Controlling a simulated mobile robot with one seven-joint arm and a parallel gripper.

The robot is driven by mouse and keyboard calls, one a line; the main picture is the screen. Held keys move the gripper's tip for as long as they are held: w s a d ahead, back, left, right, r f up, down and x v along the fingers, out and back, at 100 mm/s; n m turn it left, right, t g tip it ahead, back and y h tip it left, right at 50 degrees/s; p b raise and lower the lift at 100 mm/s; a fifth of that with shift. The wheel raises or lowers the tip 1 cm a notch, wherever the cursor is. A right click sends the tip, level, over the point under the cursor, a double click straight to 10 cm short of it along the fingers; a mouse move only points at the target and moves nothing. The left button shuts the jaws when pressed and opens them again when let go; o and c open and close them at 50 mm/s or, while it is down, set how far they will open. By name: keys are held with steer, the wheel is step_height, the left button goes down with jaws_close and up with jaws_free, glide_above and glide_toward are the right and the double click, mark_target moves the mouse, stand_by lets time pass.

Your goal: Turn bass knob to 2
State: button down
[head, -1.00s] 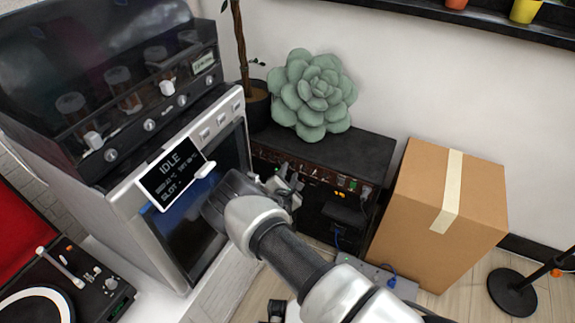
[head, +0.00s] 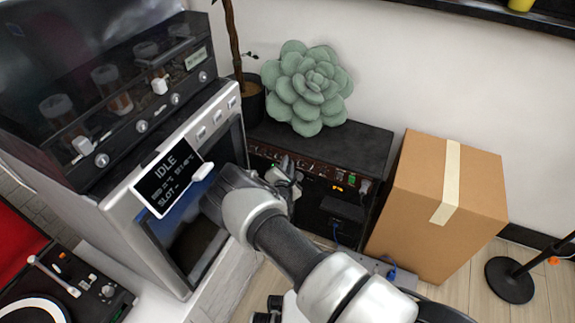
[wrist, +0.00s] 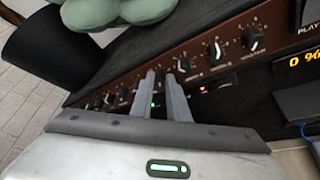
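The amplifier (head: 345,152) is a low black box with a brown front panel carrying a row of dark knobs. It also shows in the wrist view (wrist: 232,52), where the panel runs diagonally. Clear knobs there include one right of my fingers (wrist: 213,50) and one farther right (wrist: 252,38); the small labels are too blurred to tell which is bass. My gripper (wrist: 160,76) points at the middle of the row, its two fingers a narrow gap apart. The fingertips hide part of the row, so whether a knob is between them is unclear. In the head view, my gripper (head: 289,166) is at the panel.
A green succulent-shaped cushion (head: 305,88) sits on the amplifier. A cardboard box (head: 425,215) stands to its right. A silver machine (head: 130,215) with an IDLE screen (head: 170,183) stands close on the left. A turntable (head: 75,280) is at the lower left.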

stand_by(0.3)
steer(key=shift+d+f+m+t+y+b, duration=0.1)
steer(key=shift+f+m+t+y+b, duration=0.15)
steer(key=shift+m+t, duration=0.95)
steer(key=shift+a+f+m+t+y+b, duration=0.15)
steer(key=shift+m+t+y, duration=0.15)
steer(key=shift+m, duration=1.75)
steer(key=shift+d+f+m+t+y+b, duration=0.2)
steer(key=shift+m+t, duration=0.5)
steer(key=shift+m, duration=0.95)
steer(key=c, duration=1.7)
jaws_free()
steer(key=shift+s, duration=0.1)
